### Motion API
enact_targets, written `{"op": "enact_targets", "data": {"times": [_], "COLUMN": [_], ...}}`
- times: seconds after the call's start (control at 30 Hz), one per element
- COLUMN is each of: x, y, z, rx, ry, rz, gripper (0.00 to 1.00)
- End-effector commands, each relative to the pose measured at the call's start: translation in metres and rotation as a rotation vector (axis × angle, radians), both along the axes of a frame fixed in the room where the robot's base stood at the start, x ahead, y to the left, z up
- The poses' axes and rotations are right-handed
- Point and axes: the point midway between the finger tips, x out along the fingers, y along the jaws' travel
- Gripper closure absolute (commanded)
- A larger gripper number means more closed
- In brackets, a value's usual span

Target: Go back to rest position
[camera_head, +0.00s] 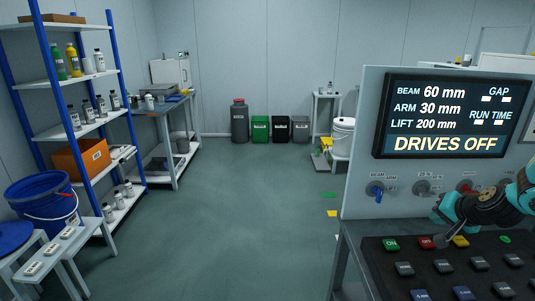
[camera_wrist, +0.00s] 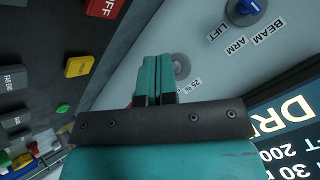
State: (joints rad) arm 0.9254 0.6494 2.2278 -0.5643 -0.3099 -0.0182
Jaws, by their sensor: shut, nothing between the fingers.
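My gripper (camera_head: 441,211) is at the right of the head view, in front of the control panel (camera_head: 353,150) and above the sloped button desk (camera_head: 372,247). In the wrist view its teal fingers (camera_wrist: 154,76) are together, with nothing between them. They point toward the panel face near the grey "25 %" knob (camera_wrist: 182,64); I cannot tell whether they touch anything. The blue BEAM/ARM/LIFT selector (camera_head: 376,191) is left of the gripper. The display (camera_head: 452,118) reads BEAM 60 mm, ARM 30 mm, LIFT 200 mm, DRIVES OFF.
Green (camera_head: 391,244), red (camera_head: 426,242) and yellow (camera_head: 460,241) buttons sit close below my gripper. A red knob (camera_head: 465,187) is partly behind my arm. Shelves (camera_head: 88,127) and a blue bucket (camera_head: 45,200) stand at left. The floor between (camera_head: 240,210) is clear.

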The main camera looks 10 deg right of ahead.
Motion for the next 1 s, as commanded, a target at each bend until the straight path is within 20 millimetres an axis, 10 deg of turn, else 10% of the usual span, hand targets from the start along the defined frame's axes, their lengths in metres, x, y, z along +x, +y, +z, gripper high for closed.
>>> {"op": "enact_targets", "data": {"times": [0.17, 0.43, 0.7, 1.0], "x": [0.017, 0.015, -0.105, -0.199], "y": [0.042, 0.233, 0.388, 0.421], "z": [0.020, 0.092, 0.146, 0.163], "rx": [0.000, -0.023, -0.131, -0.236], "ry": [0.019, 0.143, 0.316, 0.424], "rz": [0.122, 0.657, 1.230, 1.526], "gripper": [1.00, 1.00, 1.00, 1.00]}}
